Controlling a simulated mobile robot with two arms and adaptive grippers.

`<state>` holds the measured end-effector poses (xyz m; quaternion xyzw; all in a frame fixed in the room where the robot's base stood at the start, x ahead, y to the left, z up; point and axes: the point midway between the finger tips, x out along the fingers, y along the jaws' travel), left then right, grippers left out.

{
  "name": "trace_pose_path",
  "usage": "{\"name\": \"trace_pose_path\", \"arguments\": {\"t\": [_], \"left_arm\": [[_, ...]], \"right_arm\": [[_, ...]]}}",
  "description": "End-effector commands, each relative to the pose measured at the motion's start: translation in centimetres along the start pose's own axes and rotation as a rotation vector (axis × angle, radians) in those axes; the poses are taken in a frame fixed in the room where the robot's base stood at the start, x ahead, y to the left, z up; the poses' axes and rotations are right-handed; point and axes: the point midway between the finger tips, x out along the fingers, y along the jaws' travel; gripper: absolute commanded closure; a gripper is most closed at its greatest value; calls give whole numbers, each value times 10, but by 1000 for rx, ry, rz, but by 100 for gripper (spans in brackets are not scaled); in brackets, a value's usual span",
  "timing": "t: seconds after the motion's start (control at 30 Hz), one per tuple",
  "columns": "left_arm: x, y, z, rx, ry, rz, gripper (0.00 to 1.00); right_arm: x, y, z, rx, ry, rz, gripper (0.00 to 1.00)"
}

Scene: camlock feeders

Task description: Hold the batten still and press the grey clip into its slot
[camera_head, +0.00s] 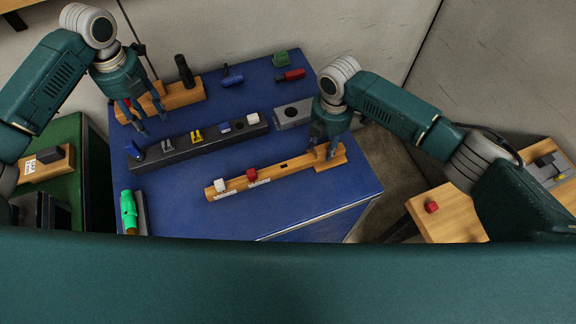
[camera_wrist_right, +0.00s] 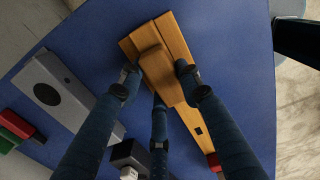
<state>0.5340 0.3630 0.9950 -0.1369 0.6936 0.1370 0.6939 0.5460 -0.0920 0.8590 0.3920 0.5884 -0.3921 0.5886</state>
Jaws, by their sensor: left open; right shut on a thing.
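The wooden batten (camera_head: 240,184) lies on the blue table, with a white clip (camera_head: 220,185) and a red clip (camera_head: 252,174) on it. An empty dark slot (camera_head: 284,166) shows nearer its right end. My right gripper (camera_head: 325,150) is shut on the raised wooden block at that end; the right wrist view shows its fingers around the block (camera_wrist_right: 158,65). The grey clip (camera_head: 168,144) stands in the dark feeder rail (camera_head: 210,146) behind the batten. My left gripper (camera_head: 146,120) is open and empty, above the table at the rail's back left.
The rail also holds blue, yellow and white clips. A wooden stand (camera_head: 185,96) with a dark post is behind my left gripper. A grey block with a round hole (camera_head: 293,114) lies right of the rail. A green-handled tool (camera_head: 129,212) lies at front left. The table's front right is clear.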

Motion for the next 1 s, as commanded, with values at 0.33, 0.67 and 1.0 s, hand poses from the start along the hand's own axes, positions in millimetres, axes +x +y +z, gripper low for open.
{"name": "trace_pose_path", "arguments": {"t": [0.33, 0.67, 1.0], "left_arm": [[52, 0, -1, -2, 4, 0, 58], [95, 0, -1, -3, 2, -1, 58], [109, 0, 0, -3, 0, 0, 58]], "right_arm": [[1, -1, 0, 0, -1, -1, 100], [1, -1, 0, 0, 0, -1, 100], [1, -1, 0, 0, -1, -1, 100]]}}
